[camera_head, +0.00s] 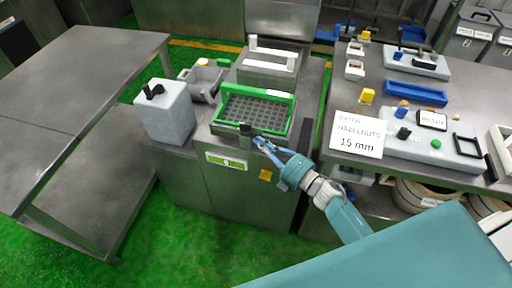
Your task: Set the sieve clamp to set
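The green-framed sieve (287,113) with a dark grid sits in the top of a steel machine (228,186). A small black clamp-like handle (245,128) stands at the front edge of the sieve; I take it for the sieve clamp, but its setting is too small to read. My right gripper (260,141), with blue fingers, reaches in from the lower right. Its tips are just right of the black handle, close to it. I cannot tell if they touch it or how far they are spread. My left gripper is not in view.
A grey container with a black handle (165,115) stands left of the sieve, with a grey scoop-like bin (203,82) behind it. A sign reading "hazelnuts 15 mm" (356,136) is on the right bench. A bare steel table (85,85) is at left; green floor lies between.

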